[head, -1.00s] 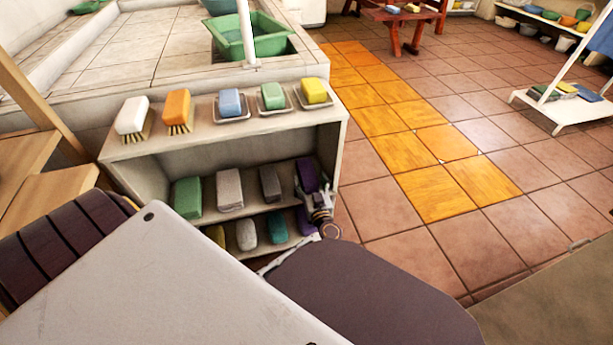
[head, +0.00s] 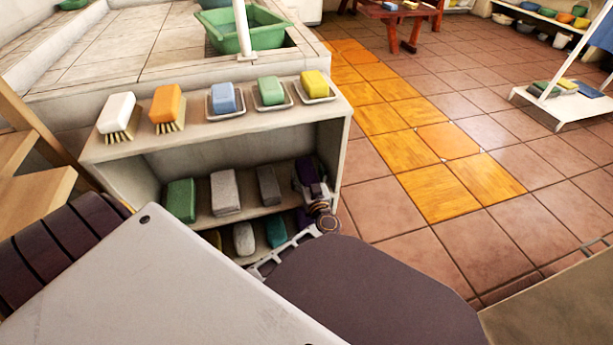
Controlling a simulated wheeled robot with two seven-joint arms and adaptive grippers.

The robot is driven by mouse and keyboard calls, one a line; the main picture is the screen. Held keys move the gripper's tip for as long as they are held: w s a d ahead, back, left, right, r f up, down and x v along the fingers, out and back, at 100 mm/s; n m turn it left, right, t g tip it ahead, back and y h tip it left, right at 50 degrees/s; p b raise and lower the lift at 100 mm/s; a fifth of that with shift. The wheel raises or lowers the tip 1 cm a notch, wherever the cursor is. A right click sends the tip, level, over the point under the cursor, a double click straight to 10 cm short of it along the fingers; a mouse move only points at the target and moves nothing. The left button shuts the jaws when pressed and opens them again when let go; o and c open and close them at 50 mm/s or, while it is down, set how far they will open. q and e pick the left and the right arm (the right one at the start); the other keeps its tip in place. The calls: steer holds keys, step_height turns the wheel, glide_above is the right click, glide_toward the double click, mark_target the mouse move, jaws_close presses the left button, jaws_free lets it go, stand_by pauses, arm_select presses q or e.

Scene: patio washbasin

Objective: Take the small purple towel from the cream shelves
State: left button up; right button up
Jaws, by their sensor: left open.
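The cream shelves (head: 130,150) stand left of centre, with folded towels on two levels. A purple towel (head: 304,167) lies at the right end of the upper level, partly hidden by my left gripper (head: 312,186). Another purple towel (head: 302,216) shows in part on the level below, behind the gripper. My left gripper is open, right at the front of the upper purple towel. Whether its fingers touch or straddle the towel cannot be told. My right gripper is not in view.
Green (head: 181,200), grey (head: 225,193) and dark grey (head: 268,185) towels lie left of the upper purple one. A teal towel (head: 276,231) is below. Brushes and soaps on dishes stand on the shelf top.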

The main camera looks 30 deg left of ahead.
mark_target(308, 173)
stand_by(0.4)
arm_select(q)
steer(key=shift+c, duration=0.7)
steer(key=c, duration=0.8)
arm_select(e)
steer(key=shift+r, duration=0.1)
arm_select(q)
steer(key=shift+r, duration=0.25)
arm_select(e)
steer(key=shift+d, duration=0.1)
